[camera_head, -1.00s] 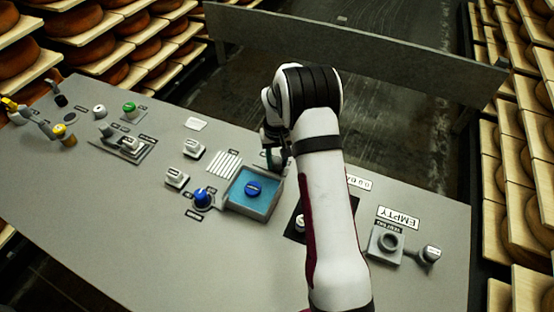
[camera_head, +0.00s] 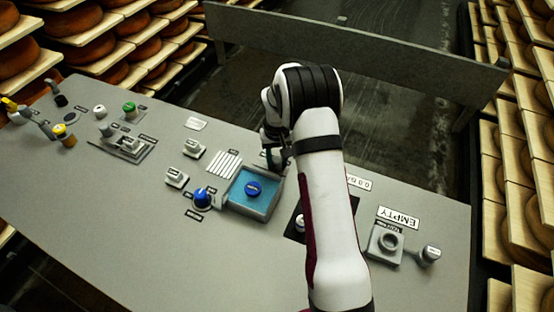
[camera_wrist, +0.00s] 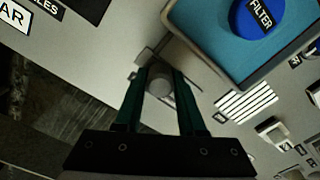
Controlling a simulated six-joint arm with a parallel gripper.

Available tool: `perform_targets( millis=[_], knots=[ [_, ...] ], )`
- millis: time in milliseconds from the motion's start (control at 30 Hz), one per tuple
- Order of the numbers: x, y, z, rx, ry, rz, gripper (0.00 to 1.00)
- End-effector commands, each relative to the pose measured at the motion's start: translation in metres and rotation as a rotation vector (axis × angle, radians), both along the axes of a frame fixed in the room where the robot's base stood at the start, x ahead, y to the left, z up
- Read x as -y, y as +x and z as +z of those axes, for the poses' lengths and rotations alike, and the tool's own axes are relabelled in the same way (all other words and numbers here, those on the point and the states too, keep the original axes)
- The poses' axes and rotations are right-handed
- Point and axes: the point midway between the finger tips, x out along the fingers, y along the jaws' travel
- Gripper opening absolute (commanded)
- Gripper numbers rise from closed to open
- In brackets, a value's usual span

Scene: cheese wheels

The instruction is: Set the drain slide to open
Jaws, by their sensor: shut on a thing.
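The drain slide's round grey knob (camera_wrist: 159,82) stands on a pale narrow plate beside the basin corner in the wrist view. My gripper (camera_wrist: 160,80) has its two dark green fingers closed on this knob. In the head view my gripper (camera_head: 270,156) is at the back corner of the basin, and my arm hides most of the slide. The basin (camera_head: 235,206) holds blue water and a round blue filter (camera_head: 254,188); the filter also shows in the wrist view (camera_wrist: 257,18). I cannot read any marking that tells the slide's position.
A white slotted grate (camera_head: 222,164), a blue knob (camera_head: 202,197) and grey switches (camera_head: 193,148) are left of the basin. The counter's front left is clear.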

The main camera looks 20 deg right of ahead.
Motion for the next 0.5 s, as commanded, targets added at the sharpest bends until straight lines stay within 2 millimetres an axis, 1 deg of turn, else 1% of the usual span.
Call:
perform_targets(
  millis=[200, 267, 400, 500],
  knots=[
    [-0.001, 0.001, 0.0, 0.0, 0.0, 0.0, 0.0],
    [-0.006, 0.007, 0.0, 0.0, 0.0, 0.002, 0.0],
    [-0.023, 0.024, 0.0, 0.0, 0.0, 0.003, 0.0],
    [-0.03, 0.03, 0.0, 0.0, 0.001, 0.001, 0.0]
  ],
)
